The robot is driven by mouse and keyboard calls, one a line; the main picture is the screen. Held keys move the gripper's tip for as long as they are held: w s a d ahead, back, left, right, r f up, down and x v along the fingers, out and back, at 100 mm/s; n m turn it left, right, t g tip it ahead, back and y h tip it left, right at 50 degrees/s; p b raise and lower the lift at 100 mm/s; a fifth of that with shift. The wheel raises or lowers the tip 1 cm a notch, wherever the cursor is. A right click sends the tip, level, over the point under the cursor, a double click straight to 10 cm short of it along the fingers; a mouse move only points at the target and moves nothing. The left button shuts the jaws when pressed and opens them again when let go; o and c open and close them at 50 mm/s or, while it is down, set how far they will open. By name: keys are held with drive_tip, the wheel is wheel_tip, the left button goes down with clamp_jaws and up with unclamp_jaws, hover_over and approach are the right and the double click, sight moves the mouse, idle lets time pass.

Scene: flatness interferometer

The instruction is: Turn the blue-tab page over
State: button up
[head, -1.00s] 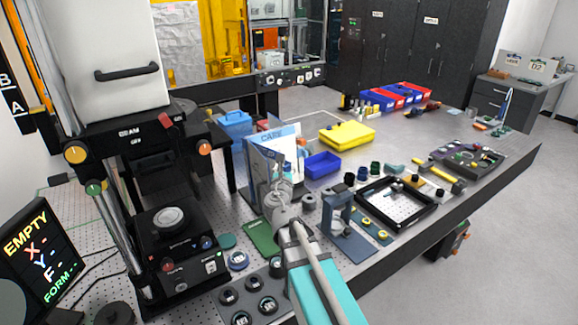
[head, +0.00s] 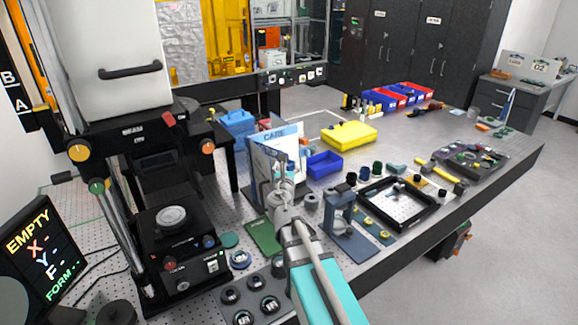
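A standing booklet of pages (head: 262,168) is on the bench in the middle of the head view. One light page behind it carries the word "CARE" (head: 279,138). My gripper (head: 284,170) is at the right part of the booklet, in front of the pages, and hides some of them. The fingers are small and overlap the pages, so I cannot tell whether they are open, shut or touching a page. I cannot make out a blue tab on a page edge.
A green plate (head: 262,236) lies just in front of the booklet. A blue-grey stand (head: 343,222) is close to the right of my arm. A blue bin (head: 324,164) and a yellow case (head: 348,134) are behind. The black interferometer stage (head: 180,243) stands to the left.

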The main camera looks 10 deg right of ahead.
drive_tip(key=shift+w+a, duration=0.1)
drive_tip(key=s+a+f+b, duration=0.1)
drive_tip(key=s+a, duration=0.2)
drive_tip(key=a, duration=0.3)
drive_tip(key=s+a+f, duration=0.1)
drive_tip(key=s+a, duration=0.3)
drive_tip(key=a, duration=0.3)
drive_tip(key=shift+s+a+b, duration=0.3)
drive_tip(key=shift+b, duration=0.1)
idle(1.9)
idle(0.5)
